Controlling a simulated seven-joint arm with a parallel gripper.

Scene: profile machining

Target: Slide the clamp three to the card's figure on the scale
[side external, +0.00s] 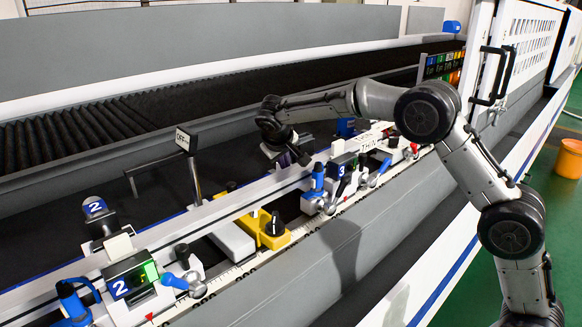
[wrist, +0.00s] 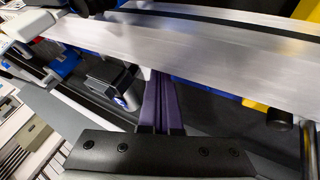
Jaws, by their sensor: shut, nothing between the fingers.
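Clamp three (side external: 330,190), marked with a blue "3", sits on the rail right of centre, with a blue knob and a silver ball lever. The scale (side external: 247,272) runs along the rail's front edge with small figures. A white card (side external: 370,139) beyond the clamp reads something like "THIN"; I cannot read a figure on it. My gripper (side external: 297,160) is above the rail, just left of and behind clamp three. In the wrist view its purple fingers (wrist: 157,100) are together and empty, pointing to the edge of a long silver bar (wrist: 200,55). I cannot tell whether they touch it.
Clamp two (side external: 130,285) stands at the lower left. A yellow block with a black knob (side external: 268,230) and a grey block (side external: 232,242) lie between the clamps. A dark roller conveyor (side external: 85,130) runs behind.

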